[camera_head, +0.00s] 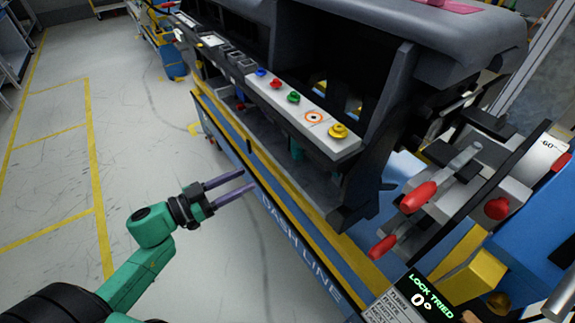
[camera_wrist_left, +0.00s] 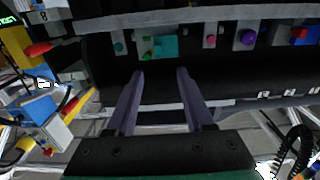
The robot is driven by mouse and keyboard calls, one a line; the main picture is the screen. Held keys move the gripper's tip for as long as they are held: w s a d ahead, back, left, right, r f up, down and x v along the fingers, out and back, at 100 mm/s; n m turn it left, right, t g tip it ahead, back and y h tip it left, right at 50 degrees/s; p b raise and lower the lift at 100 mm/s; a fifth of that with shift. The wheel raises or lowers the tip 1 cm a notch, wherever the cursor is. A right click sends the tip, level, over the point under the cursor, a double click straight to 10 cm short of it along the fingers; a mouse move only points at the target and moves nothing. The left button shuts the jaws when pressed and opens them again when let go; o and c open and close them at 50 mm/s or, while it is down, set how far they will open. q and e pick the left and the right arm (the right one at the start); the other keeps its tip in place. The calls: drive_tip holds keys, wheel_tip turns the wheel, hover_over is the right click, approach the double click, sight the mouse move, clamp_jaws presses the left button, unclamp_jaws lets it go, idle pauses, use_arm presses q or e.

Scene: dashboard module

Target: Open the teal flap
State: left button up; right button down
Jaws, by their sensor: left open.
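The teal flap (camera_wrist_left: 166,46) shows in the left wrist view as a small teal rectangle under the dashboard ledge, ahead of the fingertips. A small green piece (camera_wrist_left: 147,55) sits at its left side. In the head view only a bit of teal (camera_head: 296,149) shows below the button strip; the ledge hides the rest. My left gripper (camera_head: 250,181) is open and empty, its two purple fingers pointing at the dashboard's front side. It is apart from the flap. My left fingers (camera_wrist_left: 160,75) also show in the wrist view. My right gripper is not in view.
A button strip (camera_head: 288,97) overhangs the dashboard's dark recess. Below runs the blue and yellow rail (camera_head: 262,170). Pink (camera_wrist_left: 210,41) and purple (camera_wrist_left: 247,38) knobs sit right of the flap. A red-handled clamp unit (camera_head: 455,185) and "LOCK TRIED" display (camera_head: 428,295) stand at right. Left floor is clear.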

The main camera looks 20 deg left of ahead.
use_arm(q)
approach(294, 156)
drive_tip(key=x, duration=0.8)
drive_tip(key=shift+w+d+p, duration=0.2)
drive_tip(key=shift+p, duration=0.2)
clamp_jaws()
